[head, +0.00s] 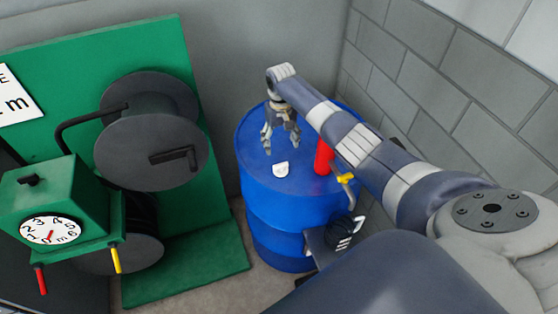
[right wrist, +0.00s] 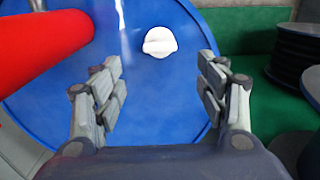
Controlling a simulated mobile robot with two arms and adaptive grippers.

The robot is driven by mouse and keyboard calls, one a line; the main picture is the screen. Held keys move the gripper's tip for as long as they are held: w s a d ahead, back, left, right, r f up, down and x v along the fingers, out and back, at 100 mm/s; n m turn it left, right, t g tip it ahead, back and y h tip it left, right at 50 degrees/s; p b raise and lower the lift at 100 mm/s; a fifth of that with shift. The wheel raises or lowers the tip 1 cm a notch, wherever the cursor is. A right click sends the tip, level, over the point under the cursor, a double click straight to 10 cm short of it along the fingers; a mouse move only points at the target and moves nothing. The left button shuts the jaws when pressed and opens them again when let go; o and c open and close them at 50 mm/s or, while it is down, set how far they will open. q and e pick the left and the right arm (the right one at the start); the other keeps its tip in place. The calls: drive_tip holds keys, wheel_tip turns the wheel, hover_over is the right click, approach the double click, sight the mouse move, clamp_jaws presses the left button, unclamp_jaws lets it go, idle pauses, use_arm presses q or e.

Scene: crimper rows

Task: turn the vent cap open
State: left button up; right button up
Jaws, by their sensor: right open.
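A small white vent cap (head: 281,169) sits on the top of the blue drum (head: 262,215). In the right wrist view the white cap (right wrist: 160,42) has a raised grip across it and lies ahead of the fingers, between their lines. My right gripper (head: 281,147) is open and empty, above the drum top, a little behind the cap in the head view. In the right wrist view its two fingers (right wrist: 162,88) are spread wide and apart from the cap. My left gripper is not in view.
A red upright cylinder (head: 323,157) stands on the drum, right of the cap; it also shows in the right wrist view (right wrist: 40,45). A yellow-handled tap (head: 346,179) is nearby. A green reel stand (head: 215,270) stands left, and a grey block wall (head: 450,75) right.

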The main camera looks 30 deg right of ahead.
sight(281, 164)
wheel_tip(281, 164, down, 10)
drive_tip(key=b, duration=0.8)
drive_tip(key=shift+s+f, duration=0.1)
drive_tip(key=shift+f, duration=0.1)
drive_tip(key=c, duration=1)
